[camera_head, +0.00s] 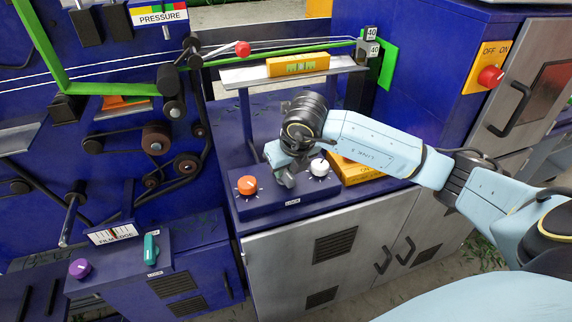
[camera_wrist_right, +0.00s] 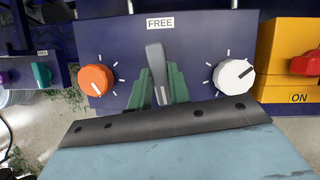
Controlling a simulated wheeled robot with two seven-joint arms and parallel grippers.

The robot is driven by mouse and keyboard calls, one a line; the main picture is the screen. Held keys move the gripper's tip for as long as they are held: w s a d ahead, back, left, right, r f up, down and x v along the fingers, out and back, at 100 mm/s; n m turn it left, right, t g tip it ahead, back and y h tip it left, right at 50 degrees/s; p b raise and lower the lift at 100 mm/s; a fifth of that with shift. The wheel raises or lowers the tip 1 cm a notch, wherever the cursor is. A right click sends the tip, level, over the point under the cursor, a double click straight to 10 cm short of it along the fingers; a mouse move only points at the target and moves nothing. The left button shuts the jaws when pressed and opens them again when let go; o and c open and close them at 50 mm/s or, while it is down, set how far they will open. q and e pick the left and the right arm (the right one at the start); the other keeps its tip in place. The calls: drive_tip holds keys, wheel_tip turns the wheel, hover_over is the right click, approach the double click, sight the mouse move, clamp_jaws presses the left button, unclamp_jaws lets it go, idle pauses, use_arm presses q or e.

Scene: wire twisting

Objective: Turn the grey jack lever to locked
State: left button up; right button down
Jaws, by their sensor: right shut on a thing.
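The grey jack lever (camera_wrist_right: 155,62) stands between an orange knob (camera_wrist_right: 96,80) and a white knob (camera_wrist_right: 233,76) on a blue control box (camera_head: 262,206). In the right wrist view its upper end points toward the FREE label (camera_wrist_right: 160,23) on the far side. My right gripper (camera_wrist_right: 163,88) has its green fingers on both sides of the lever and is shut on it. In the head view the right gripper (camera_head: 284,168) reaches down onto the box and hides much of the lever. A small label (camera_head: 292,202) sits on the box's near edge. My left gripper is not in view.
A yellow box (camera_head: 358,173) stands right of the white knob. A grey shelf (camera_head: 240,77) with a yellow level (camera_head: 298,64) is behind my gripper. A red-tipped rod (camera_head: 242,48) sticks out at the upper left. A teal lever (camera_head: 150,249) is at the lower left.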

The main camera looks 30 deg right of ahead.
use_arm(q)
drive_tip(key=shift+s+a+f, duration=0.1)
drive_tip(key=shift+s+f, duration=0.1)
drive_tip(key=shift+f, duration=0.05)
use_arm(e)
drive_tip(key=shift+m+h, duration=0.3)
drive_tip(key=shift+m, duration=0.6)
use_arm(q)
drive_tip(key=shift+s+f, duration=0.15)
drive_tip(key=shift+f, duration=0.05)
use_arm(e)
drive_tip(key=c, duration=1.3)
unclamp_jaws()
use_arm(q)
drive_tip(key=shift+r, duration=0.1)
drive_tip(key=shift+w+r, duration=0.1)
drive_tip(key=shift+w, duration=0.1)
use_arm(e)
drive_tip(key=shift+r, duration=0.1)
drive_tip(key=shift+s+a+r, duration=0.1)
drive_tip(key=shift+r, duration=0.2)
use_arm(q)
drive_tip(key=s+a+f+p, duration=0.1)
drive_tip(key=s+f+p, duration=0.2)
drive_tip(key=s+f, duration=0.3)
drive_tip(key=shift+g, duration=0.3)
use_arm(e)
drive_tip(key=v, duration=1.2)
drive_tip(key=shift+r, duration=0.3)
